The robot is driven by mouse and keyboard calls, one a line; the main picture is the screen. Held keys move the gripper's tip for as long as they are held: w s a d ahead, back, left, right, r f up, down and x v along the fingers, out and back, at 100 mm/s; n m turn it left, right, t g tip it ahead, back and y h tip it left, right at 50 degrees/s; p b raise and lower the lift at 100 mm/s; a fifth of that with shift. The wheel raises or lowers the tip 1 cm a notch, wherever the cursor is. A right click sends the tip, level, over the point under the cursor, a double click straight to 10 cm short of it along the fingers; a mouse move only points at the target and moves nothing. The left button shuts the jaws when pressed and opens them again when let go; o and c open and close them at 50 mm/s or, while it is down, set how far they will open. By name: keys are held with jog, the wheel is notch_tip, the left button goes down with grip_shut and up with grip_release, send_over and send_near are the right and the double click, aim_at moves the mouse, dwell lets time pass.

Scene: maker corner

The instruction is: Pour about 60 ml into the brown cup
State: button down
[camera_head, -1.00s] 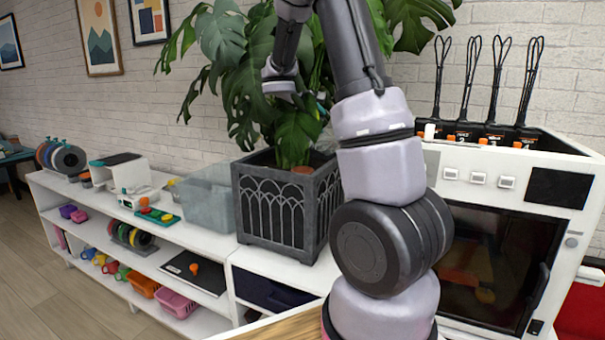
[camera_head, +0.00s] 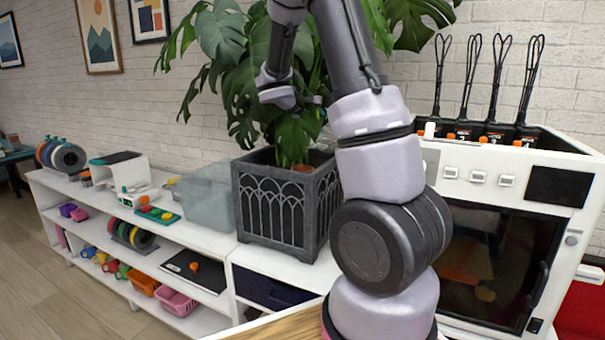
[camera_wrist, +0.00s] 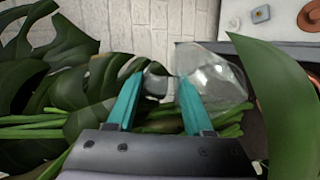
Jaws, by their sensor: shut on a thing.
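In the wrist view, my gripper (camera_wrist: 160,90) has teal fingers closed on a greyish, handle-like part of a clear vessel (camera_wrist: 222,82). The vessel's transparent body extends to the right of the fingers, among leaves. I cannot tell how much liquid is in it. In the head view, my wrist is in front of the plant, and the fingers and vessel are not clear there.
A large leafy plant (camera_head: 226,38) in a dark grey planter (camera_head: 284,208) surrounds my wrist. A white oven-like machine (camera_head: 470,186) stands right, with black wire-topped holders (camera_head: 462,130). A translucent bin (camera_head: 208,197) and a white shelf unit (camera_head: 120,208) stand left.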

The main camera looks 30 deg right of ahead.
jog(key=shift+s+a+f+t+h+p, duration=0.15)
jog(key=shift+a+f+t+h+p, duration=0.05)
jog(key=shift+a+h+p, duration=0.2)
jog(key=shift+s+a+f+t+h+p, duration=0.15)
jog(key=shift+a+t+h+p, duration=0.1)
jog(key=shift+a+h, duration=0.2)
dwell(1.2)
jog(key=shift+w+d+r+g+y, duration=0.15)
jog(key=shift+d+r+g+y, duration=0.15)
jog(key=shift+d+y, duration=0.2)
jog(key=shift+w+d+r+g+y, duration=0.1)
jog(key=shift+d+r+g+y, duration=0.05)
jog(key=shift+d+r+y, duration=0.3)
jog(key=shift+w+d+g+y, duration=0.3)
jog(key=shift+d+y, duration=0.1)
jog(key=shift+y, duration=0.3)
jog(key=shift+w+d+r+g+y+b, duration=0.15)
jog(key=shift+d+g+y, duration=0.15)
jog(key=shift+y, duration=0.2)
jog(key=shift+w+d+g+y+b, duration=0.1)
jog(key=shift+d+g+y+b, duration=0.1)
jog(key=shift+d+y, duration=0.25)
dwell(0.4)
